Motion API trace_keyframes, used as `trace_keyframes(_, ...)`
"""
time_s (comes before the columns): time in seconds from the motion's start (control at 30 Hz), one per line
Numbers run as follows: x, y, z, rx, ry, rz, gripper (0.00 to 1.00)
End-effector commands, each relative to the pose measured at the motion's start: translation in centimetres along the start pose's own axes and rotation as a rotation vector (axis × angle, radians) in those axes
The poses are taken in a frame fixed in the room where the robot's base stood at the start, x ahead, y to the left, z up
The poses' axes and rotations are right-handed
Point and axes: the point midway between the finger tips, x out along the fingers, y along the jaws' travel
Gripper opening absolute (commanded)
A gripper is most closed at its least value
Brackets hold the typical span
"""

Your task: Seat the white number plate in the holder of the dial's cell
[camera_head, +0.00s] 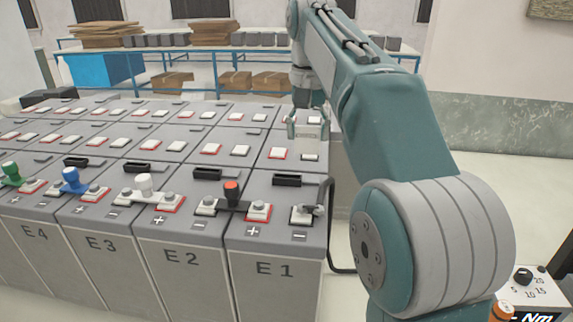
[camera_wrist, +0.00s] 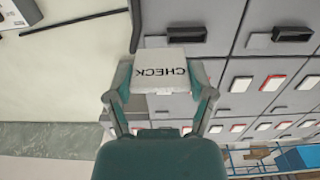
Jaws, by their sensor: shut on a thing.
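My gripper (camera_head: 308,128) is shut on a white plate (camera_wrist: 165,70) with the black word CHECK, upside down in the wrist view. My gripper (camera_wrist: 160,92) holds it above the rear part of the end cell. Black slotted holders stand on the cell tops: E1 (camera_head: 287,180), E2 (camera_head: 207,174), E3 (camera_head: 145,169) and E4 (camera_head: 75,162). In the wrist view one holder (camera_wrist: 172,33) shows just beyond the plate. A dial (camera_head: 522,276) marked 5, 10, 15, 20 and Nm is at the lower right; its setting is unclear.
Terminals with red or white bases line the cells. A black link with an orange-red knob (camera_head: 232,192) rises between E2 and E1. Blue (camera_head: 71,181) and green (camera_head: 10,174) knobs stand left. A black cable (camera_head: 330,220) runs down beside E1. Shelving stands behind.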

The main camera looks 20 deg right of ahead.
Motion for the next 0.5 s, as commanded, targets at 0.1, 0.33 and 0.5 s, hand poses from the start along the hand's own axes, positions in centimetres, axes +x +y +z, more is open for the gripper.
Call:
trace_keyframes(0.1, 2.1, -1.6, -0.9, -0.002, -0.003, 0.002, 0.38)
trace_keyframes(0.33, 4.2, -3.0, -1.8, -0.001, -0.001, 0.001, 0.38)
trace_keyframes(0.5, 6.4, -4.6, -2.8, -0.002, -0.003, 0.002, 0.38)
